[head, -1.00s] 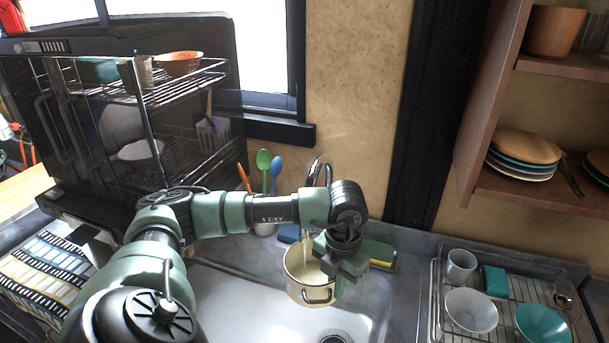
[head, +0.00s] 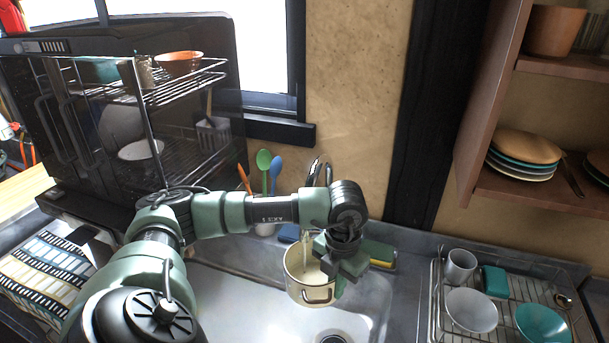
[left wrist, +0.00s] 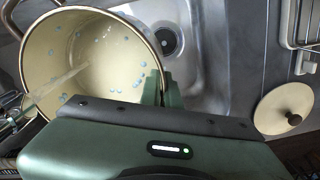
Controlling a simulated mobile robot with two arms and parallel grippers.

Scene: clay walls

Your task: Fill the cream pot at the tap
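The cream pot (head: 303,286) is in the sink under the black tap (head: 318,170), upright or nearly so. A thin stream of water (head: 307,250) runs from the tap into it; the left wrist view shows the stream (left wrist: 62,82) entering the pot (left wrist: 95,15) at its left side. Pale blue spots or droplets show inside; the water level is hard to tell. My left gripper (head: 342,268) is shut on the pot's rim at its right side; its green fingers (left wrist: 160,90) show there in the left wrist view. My right gripper is not in view.
The sink basin (head: 240,300) is around the pot, with a drain (left wrist: 168,40) beside it. A cream lid (left wrist: 280,110) lies on the counter. A dish rack (head: 437,300) stands right, a sponge (head: 378,252) and spoons (head: 264,160) behind.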

